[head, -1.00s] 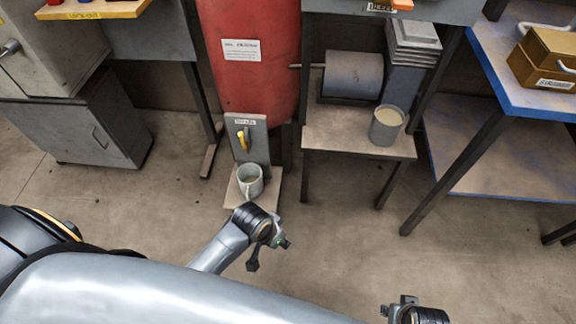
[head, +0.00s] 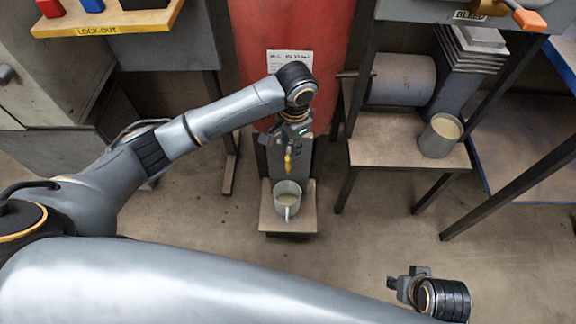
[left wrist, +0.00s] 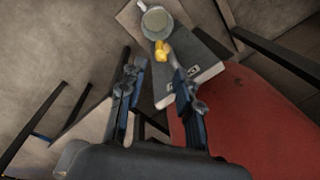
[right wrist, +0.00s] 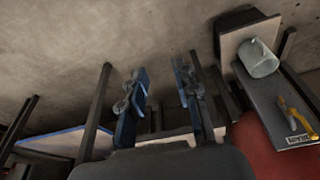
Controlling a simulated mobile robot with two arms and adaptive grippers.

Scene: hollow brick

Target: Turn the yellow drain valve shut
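The yellow drain valve (head: 288,163) sits on the grey panel (head: 303,155) in front of the red tank, with its handle hanging downward. It also shows in the left wrist view (left wrist: 162,50) and in the right wrist view (right wrist: 293,116). My left gripper (head: 292,140) is just above the valve in the head view. In the left wrist view its fingers (left wrist: 158,84) are spread apart, with the valve beyond the fingertips and nothing between them. My right gripper (head: 398,282) is low at the right, away from the panel. Its fingers (right wrist: 158,82) are apart and empty.
The red tank (head: 325,75) rises behind the panel. A low table (head: 385,150) at right carries a grey can (head: 440,136). Open floor lies in front of the shelf.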

